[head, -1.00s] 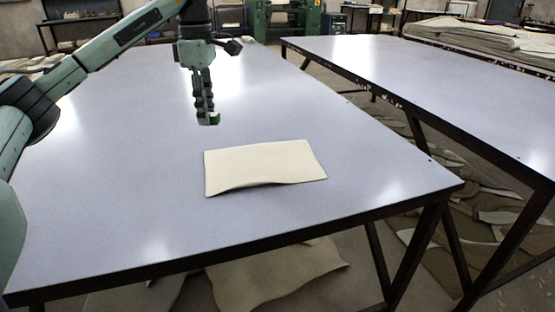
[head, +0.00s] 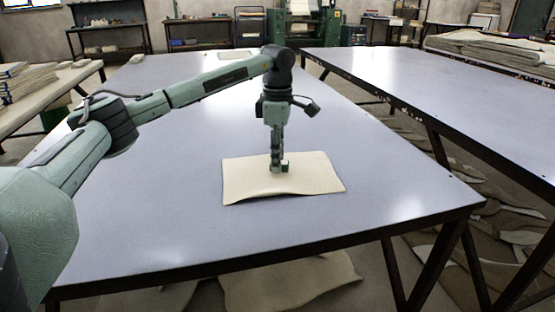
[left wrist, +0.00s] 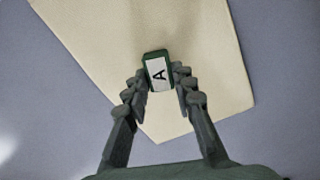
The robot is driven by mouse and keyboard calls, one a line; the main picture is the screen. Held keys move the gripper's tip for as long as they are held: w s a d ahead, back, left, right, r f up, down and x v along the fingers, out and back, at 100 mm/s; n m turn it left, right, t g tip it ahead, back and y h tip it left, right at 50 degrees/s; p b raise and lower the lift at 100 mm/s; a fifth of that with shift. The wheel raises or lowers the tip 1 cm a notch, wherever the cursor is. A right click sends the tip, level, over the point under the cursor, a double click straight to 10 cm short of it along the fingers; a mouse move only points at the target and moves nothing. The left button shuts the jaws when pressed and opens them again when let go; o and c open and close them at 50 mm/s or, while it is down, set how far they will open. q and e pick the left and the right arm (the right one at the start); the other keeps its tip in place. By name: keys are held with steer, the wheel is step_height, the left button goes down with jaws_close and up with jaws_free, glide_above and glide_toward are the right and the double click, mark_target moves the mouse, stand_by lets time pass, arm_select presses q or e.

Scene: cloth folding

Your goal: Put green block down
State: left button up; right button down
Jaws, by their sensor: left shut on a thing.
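A cream cloth (head: 245,182) lies flat on the near part of the grey table, its front edge slightly raised. My left gripper (head: 277,168) is over the middle of the cloth, pointing down. In the left wrist view, my left gripper (left wrist: 161,76) is shut on a small green block (left wrist: 153,57) with a white face marked "A". The cloth (left wrist: 215,90) is behind the block in that view. I cannot tell whether the block touches the cloth. My right gripper is not in view.
The grey table (head: 160,210) is clear around the cloth, with its front edge close by. Another table (head: 420,90) stands to the right with stacked cloths (head: 490,52). Another cream sheet (head: 238,56) lies at the far end.

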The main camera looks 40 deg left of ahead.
arm_select(q)
steer(key=shift+f, duration=0.2)
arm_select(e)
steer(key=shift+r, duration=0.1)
arm_select(q)
steer(key=shift+f, duration=0.1)
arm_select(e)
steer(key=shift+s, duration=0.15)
arm_select(q)
steer(key=shift+f, duration=0.35)
steer(key=shift+s+f, duration=0.1)
steer(key=shift+f, duration=0.05)
steer(key=shift+c, duration=0.4)
steer(key=o, duration=1)
steer(key=shift+f, duration=0.1)
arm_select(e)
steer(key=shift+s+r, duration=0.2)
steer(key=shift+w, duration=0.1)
